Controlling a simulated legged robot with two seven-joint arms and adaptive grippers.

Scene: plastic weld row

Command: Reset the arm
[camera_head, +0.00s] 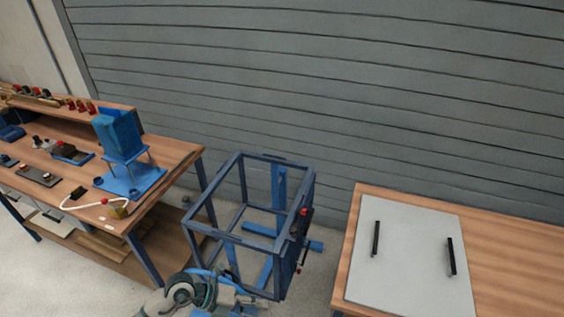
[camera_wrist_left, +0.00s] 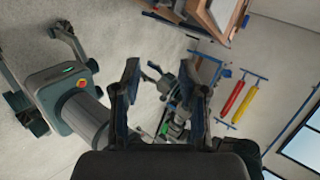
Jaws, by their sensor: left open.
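My left arm comes in at the bottom of the head view, and its gripper (camera_head: 236,301) is at the lower edge, in front of the blue frame stand. It is partly cut off there. In the left wrist view the two dark fingers of the left gripper (camera_wrist_left: 160,92) stand wide apart with nothing held between them. Jointed machine parts (camera_wrist_left: 178,105) show beyond the fingers, and I cannot tell what they are. My right gripper is in neither view.
The open blue frame stand (camera_head: 243,240) stands close beyond my left gripper. A workbench (camera_head: 180,155) with a blue fixture (camera_head: 120,135) and tools is at left. A wooden table (camera_head: 510,250) with a grey panel (camera_head: 412,262) and two black handles is at right. A shutter wall closes the back.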

